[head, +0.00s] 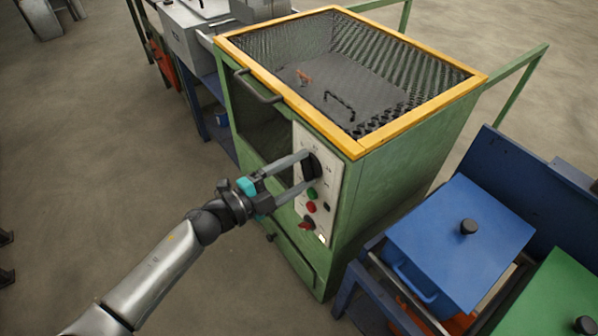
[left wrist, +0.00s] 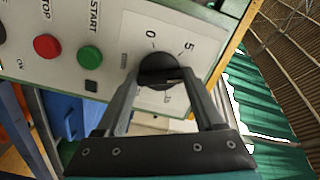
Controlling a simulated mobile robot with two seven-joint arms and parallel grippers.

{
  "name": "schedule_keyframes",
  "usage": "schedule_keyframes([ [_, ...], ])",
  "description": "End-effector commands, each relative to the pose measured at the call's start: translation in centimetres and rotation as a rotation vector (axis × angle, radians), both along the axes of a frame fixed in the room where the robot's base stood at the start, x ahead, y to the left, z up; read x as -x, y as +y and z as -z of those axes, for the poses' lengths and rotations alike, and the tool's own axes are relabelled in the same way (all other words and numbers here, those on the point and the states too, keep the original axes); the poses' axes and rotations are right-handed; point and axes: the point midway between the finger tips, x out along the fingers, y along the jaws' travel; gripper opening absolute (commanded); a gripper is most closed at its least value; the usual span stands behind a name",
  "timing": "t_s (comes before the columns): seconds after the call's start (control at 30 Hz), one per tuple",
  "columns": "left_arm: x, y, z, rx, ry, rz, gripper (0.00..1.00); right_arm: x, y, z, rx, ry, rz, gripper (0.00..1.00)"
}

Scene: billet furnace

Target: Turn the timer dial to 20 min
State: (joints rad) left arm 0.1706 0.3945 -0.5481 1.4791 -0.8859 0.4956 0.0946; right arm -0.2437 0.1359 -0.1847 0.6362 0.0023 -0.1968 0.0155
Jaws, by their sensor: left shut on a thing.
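The timer dial (head: 313,166) is a round black knob on the pale control panel of the green furnace. In the left wrist view the timer dial (left wrist: 158,68) has the marks 0 and 5 printed beside it; other marks are partly hidden by the knob and fingers. I cannot tell which mark it points to. My left gripper (head: 307,169) reaches the panel from the left, with one finger on each side of the dial, shut on it. The fingers of my left gripper also show in the left wrist view (left wrist: 161,78). My right gripper is not in view.
The furnace's yellow-framed mesh top (head: 358,147) is above. A blue lidded box (head: 440,245) stands at the right.

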Motion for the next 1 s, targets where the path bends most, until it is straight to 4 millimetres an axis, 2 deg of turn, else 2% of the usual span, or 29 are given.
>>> schedule_keyframes([
  [0.27, 0.0, 0.1, 0.2, -0.157, -0.213, 0.001, 0.14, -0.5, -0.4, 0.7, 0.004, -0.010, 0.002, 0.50],
  [0.37, 0.0, 0.1, 0.2, -0.213, -0.290, 0.000, 0.14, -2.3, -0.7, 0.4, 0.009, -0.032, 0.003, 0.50],
  [1.0, 0.0, 0.0, 0.2, -0.572, -0.784, 0.001, 0.14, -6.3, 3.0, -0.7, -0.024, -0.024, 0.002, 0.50],
])
